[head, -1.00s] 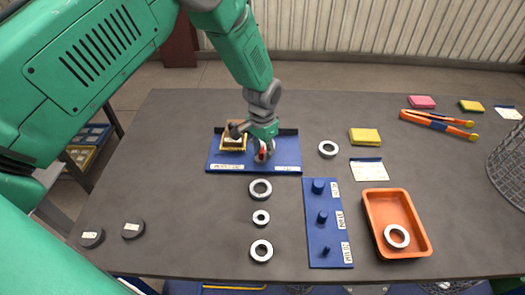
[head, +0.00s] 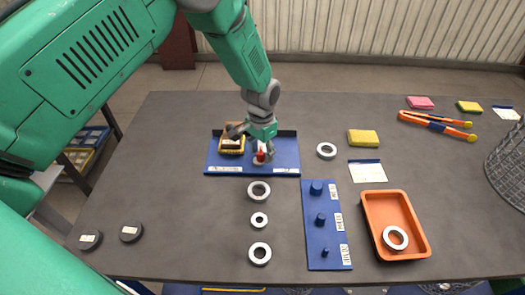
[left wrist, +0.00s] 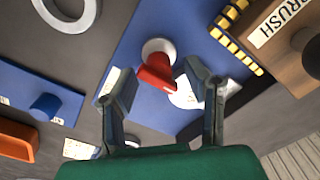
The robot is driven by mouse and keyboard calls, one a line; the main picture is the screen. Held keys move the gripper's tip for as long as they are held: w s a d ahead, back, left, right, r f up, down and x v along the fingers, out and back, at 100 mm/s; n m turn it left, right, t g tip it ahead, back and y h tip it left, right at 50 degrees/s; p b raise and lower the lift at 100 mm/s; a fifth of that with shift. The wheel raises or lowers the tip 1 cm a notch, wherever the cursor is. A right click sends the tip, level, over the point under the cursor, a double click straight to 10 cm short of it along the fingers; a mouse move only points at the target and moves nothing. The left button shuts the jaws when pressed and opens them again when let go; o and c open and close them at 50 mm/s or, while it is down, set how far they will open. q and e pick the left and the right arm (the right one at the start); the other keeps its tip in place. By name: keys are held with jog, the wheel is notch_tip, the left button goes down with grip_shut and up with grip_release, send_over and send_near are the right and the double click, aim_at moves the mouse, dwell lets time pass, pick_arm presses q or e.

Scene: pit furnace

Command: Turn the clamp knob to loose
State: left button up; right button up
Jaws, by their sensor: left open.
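The red clamp knob (head: 261,157) stands on a blue base plate (head: 225,168) near the middle of the table. In the left wrist view the red knob (left wrist: 157,73) has a lever-like shape beside a round pale disc, pointing down and right. My left gripper (head: 262,148) is over the knob. In the left wrist view its two fingers (left wrist: 160,88) are spread apart, with the knob's end between or just beyond their tips; contact cannot be told. White labels on the plate's front edge are too small to read. My right gripper is out of view.
A brown block labelled BRUSH (left wrist: 278,28), with yellow-black edging, is beside the knob. Several grey rings (head: 259,190) lie in front. A blue peg board (head: 315,230) and an orange tray (head: 372,215) are to the right. The table's left part is mostly clear.

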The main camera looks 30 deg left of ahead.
pick_arm(q)
notch_tip(320, 180, up, 12)
dwell(0.4)
jog(key=shift+w+f, duration=0.1)
dwell(0.4)
